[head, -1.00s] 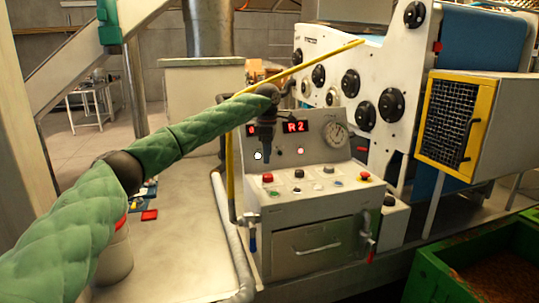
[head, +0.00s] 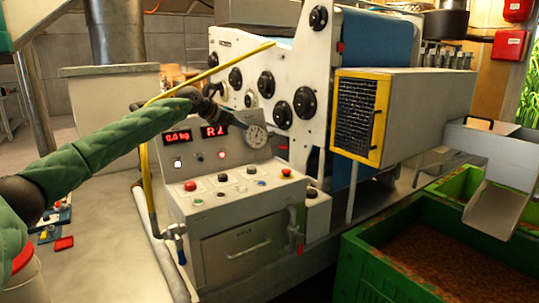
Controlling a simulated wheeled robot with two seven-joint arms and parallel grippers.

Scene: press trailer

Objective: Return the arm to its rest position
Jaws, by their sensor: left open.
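My left arm, in a green quilted sleeve, comes in from the left in the head view and reaches across in front of the control panel (head: 240,192). My left gripper (head: 238,121) is at its end, open with nothing seen in it. It appears just left of the round gauge (head: 256,136) and above the panel's buttons. Whether it touches the panel cannot be told. My right gripper is not in view.
A yellow bent rail (head: 215,70) runs behind the arm. The white machine (head: 290,62) with black knobs stands behind the panel. A yellow-framed grille box (head: 358,117) juts out at right. A green crate (head: 375,270) of brown material stands front right.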

